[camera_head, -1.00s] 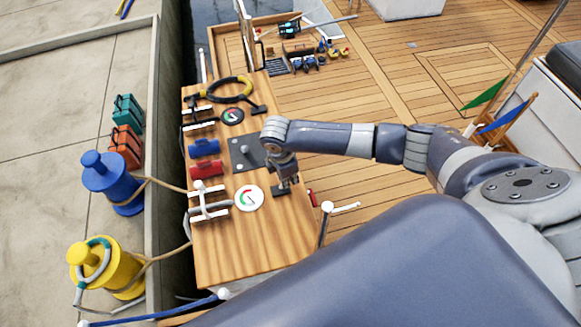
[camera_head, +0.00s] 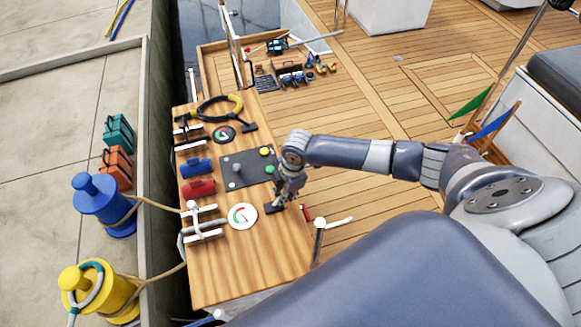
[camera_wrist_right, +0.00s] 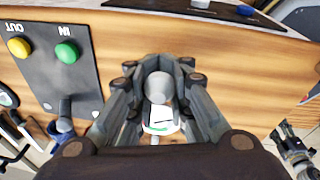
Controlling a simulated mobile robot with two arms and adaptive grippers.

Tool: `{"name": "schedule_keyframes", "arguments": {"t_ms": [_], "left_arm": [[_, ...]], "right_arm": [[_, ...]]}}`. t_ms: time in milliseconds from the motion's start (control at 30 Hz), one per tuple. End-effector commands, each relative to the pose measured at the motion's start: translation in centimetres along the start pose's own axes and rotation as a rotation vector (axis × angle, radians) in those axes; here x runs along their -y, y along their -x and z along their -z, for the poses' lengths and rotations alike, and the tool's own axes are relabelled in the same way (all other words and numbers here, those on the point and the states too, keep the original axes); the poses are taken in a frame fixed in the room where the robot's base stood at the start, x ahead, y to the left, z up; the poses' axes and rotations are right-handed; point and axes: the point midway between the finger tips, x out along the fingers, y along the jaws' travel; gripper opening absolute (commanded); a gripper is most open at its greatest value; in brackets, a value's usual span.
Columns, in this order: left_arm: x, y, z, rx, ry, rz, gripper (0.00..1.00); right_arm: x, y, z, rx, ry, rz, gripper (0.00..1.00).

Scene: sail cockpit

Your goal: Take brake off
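The dark control panel (camera_head: 246,167) on the wooden console holds a yellow button, a green button and a grey knob lever. It also shows in the wrist view (camera_wrist_right: 45,75), with the buttons marked OUT and IN upside down. Below it, a small lever base (camera_head: 273,208) sits beside a round white dial (camera_head: 242,216); I cannot tell which control is the brake. My right gripper (camera_head: 281,201) is low over this base. In the wrist view, its fingers (camera_wrist_right: 160,75) flank a grey rounded knob (camera_wrist_right: 159,88); contact is unclear. A grey jointed shape resembling my left gripper (camera_wrist_right: 290,142) shows at lower right.
Blue and red cylinders (camera_head: 200,187) and a white cleat (camera_head: 201,224) line the console's left side. A black and yellow ring handle (camera_head: 218,107) is at its far end. A white-topped post (camera_head: 319,232) stands close by my right gripper. Open deck lies to the right.

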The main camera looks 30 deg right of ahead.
Motion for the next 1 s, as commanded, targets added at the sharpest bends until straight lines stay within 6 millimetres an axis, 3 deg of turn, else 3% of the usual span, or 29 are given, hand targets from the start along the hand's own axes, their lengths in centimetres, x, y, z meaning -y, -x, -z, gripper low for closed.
{"name": "schedule_keyframes", "arguments": {"t_ms": [67, 367, 433, 533, 1000], "left_arm": [[0.0, 0.0, 0.0, 0.0, 0.0, 0.0, 0.46], [0.0, 0.0, -0.2, 0.001, 0.0, 0.0, 0.46], [1.8, -0.5, -0.5, -0.005, -0.019, -0.006, 0.46], [1.9, -0.6, -0.3, -0.007, -0.02, -0.006, 0.46], [1.6, -0.6, -0.5, -0.004, -0.016, -0.009, 0.46]], "right_arm": [[-0.4, 0.2, 0.0, -0.002, -0.001, -0.01, 0.32], [-0.2, 0.1, 0.0, 0.001, 0.0, -0.003, 0.32], [-0.2, 0.3, 0.0, 0.001, 0.0, -0.003, 0.32], [-0.2, 1.1, 0.0, 0.0, 0.0, -0.005, 0.32], [-0.3, 10.1, -0.2, 0.001, 0.001, -0.011, 0.32]]}}
